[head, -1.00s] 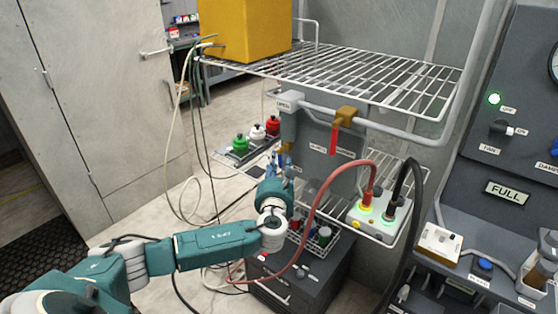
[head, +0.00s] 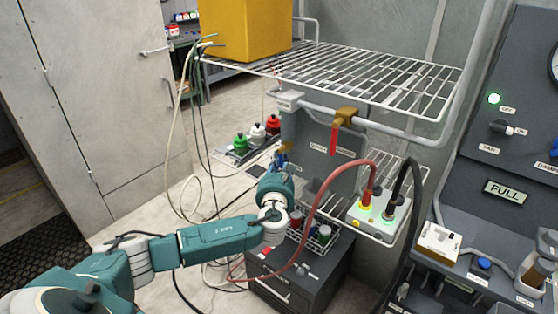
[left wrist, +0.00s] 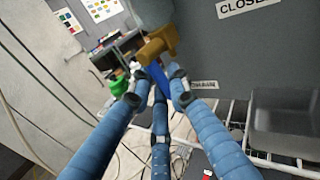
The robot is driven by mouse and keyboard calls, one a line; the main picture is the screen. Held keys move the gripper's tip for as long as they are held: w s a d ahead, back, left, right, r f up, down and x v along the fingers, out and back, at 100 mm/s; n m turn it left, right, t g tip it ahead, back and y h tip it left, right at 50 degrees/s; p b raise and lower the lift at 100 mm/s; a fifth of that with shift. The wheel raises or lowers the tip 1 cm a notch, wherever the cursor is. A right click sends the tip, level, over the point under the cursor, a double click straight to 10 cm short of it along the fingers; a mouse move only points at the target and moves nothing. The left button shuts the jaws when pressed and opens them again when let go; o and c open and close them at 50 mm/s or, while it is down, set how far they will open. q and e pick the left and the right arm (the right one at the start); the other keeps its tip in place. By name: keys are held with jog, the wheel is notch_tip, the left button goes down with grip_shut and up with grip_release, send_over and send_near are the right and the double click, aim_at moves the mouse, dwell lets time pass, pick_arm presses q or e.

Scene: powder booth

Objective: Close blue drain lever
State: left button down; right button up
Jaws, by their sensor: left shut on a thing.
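The blue drain lever (left wrist: 158,76) hangs at a slant below a brass valve body (left wrist: 158,43) in the left wrist view. My left gripper (left wrist: 157,92) has its blue fingers around the lever and is shut on it. In the head view my left gripper (head: 280,161) is beside the grey panel, just below the brass valve (head: 286,146). There the fingers and the lever are too small to tell apart. My right gripper is in neither view.
A red lever (head: 333,139) hangs from another brass valve on the pipe to the right. A wire shelf (head: 370,80) is above. A red hose (head: 318,196) arcs right of my left wrist. A grey bin (left wrist: 283,122) sits right of the fingers.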

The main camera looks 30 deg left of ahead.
pick_arm(q)
jog(key=d+r+n+g+h+p, duration=0.1)
jog(key=n+h+p, duration=0.2)
jog(key=p, duration=0.1)
jog(key=d+r+n+g+h+p, duration=0.1)
jog(key=n+h+p, duration=0.2)
jog(key=n+p, duration=0.1)
jog(key=d+r+n+g+h+p, duration=0.1)
jog(key=n+g+h+p, duration=0.1)
jog(key=p, duration=0.4)
jog(key=shift+s+d+r+n+h, duration=0.1)
jog(key=shift+r+n+h, duration=0.1)
jog(key=shift+n, duration=0.15)
jog(key=shift+d+r+n+h, duration=0.1)
jog(key=shift+n+h, duration=0.1)
jog(key=shift+n, duration=0.15)
dwell(0.3)
jog(key=c, duration=1.7)
grip_release()
